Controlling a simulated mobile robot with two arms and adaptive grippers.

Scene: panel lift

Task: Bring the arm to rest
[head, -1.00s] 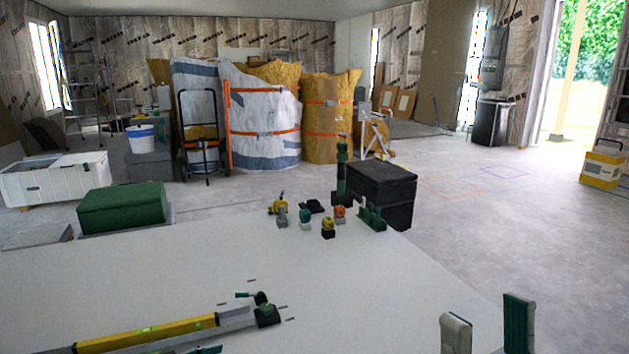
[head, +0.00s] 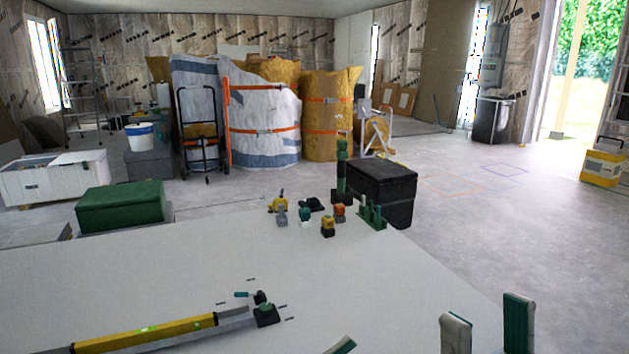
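My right gripper (head: 487,328) is at the lower right of the head view, over the right edge of the white tabletop (head: 200,275). Its two fingers point up and stand apart with nothing between them. One finger is pale with a dark edge, the other dark green. A single greenish fingertip of my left gripper (head: 342,346) just shows at the bottom edge; the rest of it is out of the picture. A yellow spirit level (head: 150,334) lies on the tabletop at the lower left.
A dark green-topped tool (head: 265,314) lies at the level's right end. Several small tools, including a yellow-black one (head: 327,226), stand at the table's far edge. A black box (head: 381,190) and a green box (head: 120,207) are beyond.

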